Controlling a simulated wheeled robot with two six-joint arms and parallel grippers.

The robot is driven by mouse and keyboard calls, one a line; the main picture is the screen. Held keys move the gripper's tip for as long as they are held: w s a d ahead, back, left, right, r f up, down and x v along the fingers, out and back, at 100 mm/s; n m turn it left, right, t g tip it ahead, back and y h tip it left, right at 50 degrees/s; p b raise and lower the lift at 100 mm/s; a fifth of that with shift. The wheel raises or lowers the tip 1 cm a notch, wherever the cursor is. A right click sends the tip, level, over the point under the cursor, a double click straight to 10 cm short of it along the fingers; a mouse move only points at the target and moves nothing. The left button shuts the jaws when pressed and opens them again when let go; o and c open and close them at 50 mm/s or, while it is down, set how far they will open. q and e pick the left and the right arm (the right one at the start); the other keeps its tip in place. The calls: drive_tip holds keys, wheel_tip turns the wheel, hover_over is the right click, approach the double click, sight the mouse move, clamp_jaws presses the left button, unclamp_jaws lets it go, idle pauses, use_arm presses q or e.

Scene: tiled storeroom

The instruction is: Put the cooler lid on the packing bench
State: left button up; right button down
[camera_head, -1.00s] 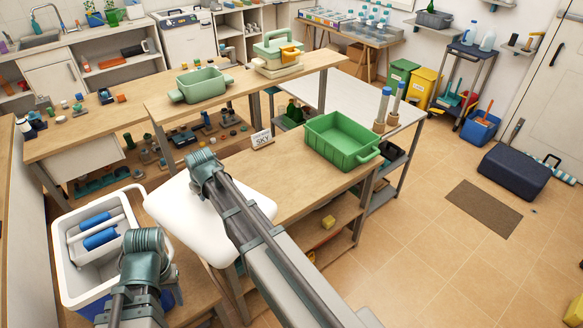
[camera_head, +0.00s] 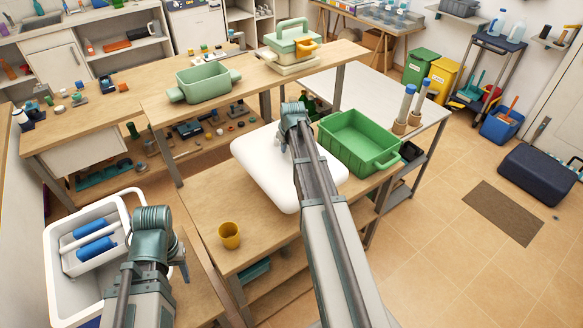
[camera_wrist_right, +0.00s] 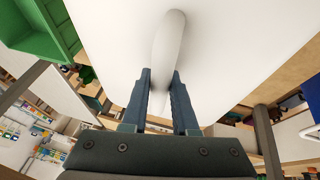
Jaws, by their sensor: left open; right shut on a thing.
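The white cooler lid (camera_head: 262,172) is held above the wooden bench (camera_head: 195,210) in the middle of the head view. I take this to be the packing bench. My right gripper (camera_wrist_right: 161,82) is shut on the lid's white handle (camera_wrist_right: 170,42), seen in the right wrist view. The lid hides part of the bench and reaches close to the green tub. The white cooler (camera_head: 58,285) stands open at lower left. My left gripper (camera_head: 152,222) is beside the cooler's right side, open; its fingertips are mostly hidden.
A green tub (camera_head: 350,150) stands on the bench right of the lid. A yellow cup (camera_head: 229,236) stands near the front left of the bench. A pale green container (camera_head: 203,84) and a lidded box (camera_head: 292,50) stand on the shelf behind. Clear bench lies around the cup.

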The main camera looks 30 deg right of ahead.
drive_tip(key=shift+w+d, duration=0.2)
drive_tip(key=shift+d, duration=1.05)
wheel_tip(320, 180, down, 10)
drive_tip(key=b, duration=1)
drive_tip(key=shift+f, duration=0.1)
use_arm(q)
wheel_tip(320, 180, down, 10)
drive_tip(key=shift+w+d, duration=0.15)
drive_tip(key=shift+w, duration=0.25)
drive_tip(key=shift+f, duration=0.1)
use_arm(e)
drive_tip(key=c, duration=1.1)
unclamp_jaws()
drive_tip(key=shift+c, duration=0.2)
drive_tip(key=o, duration=0.5)
drive_tip(key=shift+c, duration=0.2)
